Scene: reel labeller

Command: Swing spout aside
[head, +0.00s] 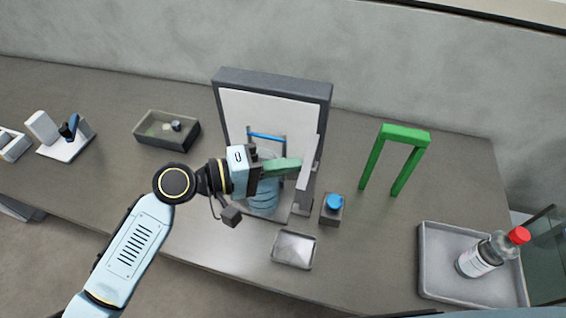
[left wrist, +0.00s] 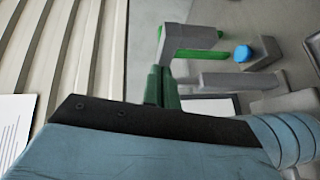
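The labeller (head: 272,78) is a dark frame with a pale back panel, standing mid-table. A blue bar (head: 266,136) crosses its front, with a pale blue stacked round shape (head: 264,200) below, partly hidden by my arm. A light grey slab (head: 309,158) stands at its right side; I cannot tell whether this is the spout. My left gripper (head: 297,164) lies across the labeller's front, its green fingers reaching towards the slab. In the left wrist view, the fingers (left wrist: 161,86) are side by side, with nothing visible between them. Contact with the slab is unclear. My right gripper is out of view.
A blue knob (head: 335,202) on a dark block and a green arch (head: 405,134) stand right of the labeller. A small metal tray (head: 294,250) lies in front. A grey tray (head: 440,284) holds a red-capped bottle (head: 487,254). An open box (head: 153,143) stands left.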

